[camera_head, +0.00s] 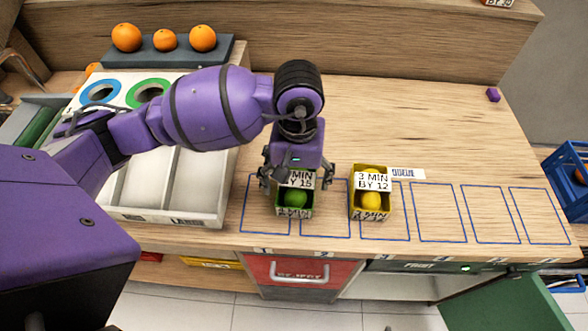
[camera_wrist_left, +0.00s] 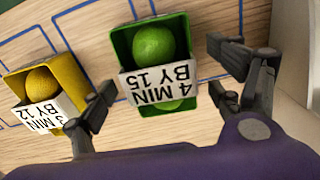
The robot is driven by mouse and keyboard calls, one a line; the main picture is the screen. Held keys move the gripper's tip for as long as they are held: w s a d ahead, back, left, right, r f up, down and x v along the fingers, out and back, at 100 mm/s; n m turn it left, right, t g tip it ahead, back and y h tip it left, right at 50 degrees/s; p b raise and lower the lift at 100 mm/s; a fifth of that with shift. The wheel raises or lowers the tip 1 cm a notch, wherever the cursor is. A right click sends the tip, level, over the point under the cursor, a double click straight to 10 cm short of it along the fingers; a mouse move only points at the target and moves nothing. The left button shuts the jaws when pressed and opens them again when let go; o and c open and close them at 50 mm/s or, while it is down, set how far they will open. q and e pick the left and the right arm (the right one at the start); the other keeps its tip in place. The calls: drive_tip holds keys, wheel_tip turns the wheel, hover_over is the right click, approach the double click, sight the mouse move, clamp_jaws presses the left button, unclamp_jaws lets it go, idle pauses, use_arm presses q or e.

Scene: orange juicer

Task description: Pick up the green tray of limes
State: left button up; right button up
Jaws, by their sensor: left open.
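The green tray (camera_head: 309,207) stands in the first outlined slots at the front of the wooden counter. It holds green limes (camera_head: 297,198) and a card reading "4 MIN BY 15", partly hidden in the head view. In the left wrist view the tray (camera_wrist_left: 119,45) shows one lime (camera_wrist_left: 153,43) above the card and part of another (camera_wrist_left: 170,104) below it. My left gripper (camera_head: 297,176) is above the tray, pointing down. Its fingers (camera_wrist_left: 162,92) are open, one on each side of the tray, with nothing gripped. Contact with the tray cannot be told.
A yellow tray (camera_head: 386,205) with lemons and a "3 MIN BY 12" card stands close on the right. Empty blue-outlined slots (camera_head: 438,212) lie further right. A white divided bin (camera_head: 170,218) is on the left. Oranges (camera_head: 165,40) sit on a dark stand at the back.

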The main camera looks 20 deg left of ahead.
use_arm(q)
drive_tip(key=c, duration=1.2)
drive_tip(key=shift+c, duration=0.8)
drive_tip(key=shift+r, duration=0.15)
